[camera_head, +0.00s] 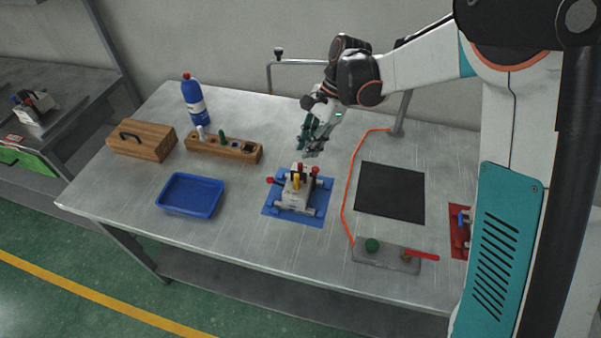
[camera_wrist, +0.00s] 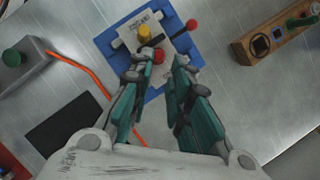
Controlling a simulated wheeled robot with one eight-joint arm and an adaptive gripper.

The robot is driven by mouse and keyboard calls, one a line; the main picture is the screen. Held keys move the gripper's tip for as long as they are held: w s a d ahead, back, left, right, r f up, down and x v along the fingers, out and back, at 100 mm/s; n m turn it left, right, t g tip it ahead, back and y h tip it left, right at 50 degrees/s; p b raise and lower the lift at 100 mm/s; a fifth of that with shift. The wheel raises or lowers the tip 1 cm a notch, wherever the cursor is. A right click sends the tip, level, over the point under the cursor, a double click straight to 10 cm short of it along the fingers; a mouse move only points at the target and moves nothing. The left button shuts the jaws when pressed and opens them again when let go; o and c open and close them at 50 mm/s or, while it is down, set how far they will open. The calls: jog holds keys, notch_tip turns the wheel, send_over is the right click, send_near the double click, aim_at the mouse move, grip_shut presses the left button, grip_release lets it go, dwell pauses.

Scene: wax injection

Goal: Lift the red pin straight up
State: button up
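The light grey mould (camera_head: 297,193) sits on a blue mat (camera_head: 281,212). A red-topped pin (camera_head: 300,167) stands on it behind a yellow knob (camera_head: 296,181). A second red knob (camera_head: 314,170) is beside it, and a red ball (camera_head: 270,181) sticks out at the left. My gripper (camera_head: 310,152) is above and behind the mould. In the wrist view my gripper (camera_wrist: 158,66) is open, with the red pin (camera_wrist: 157,56) showing between its fingertips. The gap is otherwise empty. Height above the pin is hard to judge.
A blue tray (camera_head: 191,210), a wooden block with shaped pegs (camera_head: 225,149), a wooden box (camera_head: 142,141) and a blue bottle (camera_head: 195,103) stand to the left. A black mat (camera_head: 390,191), orange cable (camera_head: 345,205) and grey control box (camera_head: 386,256) lie right.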

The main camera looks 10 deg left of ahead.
aim_at(301, 164)
jog(key=shift+b+x, duration=0.85)
jog(key=shift+x, duration=1.9)
jog(key=shift+s, duration=0.15)
grip_shut()
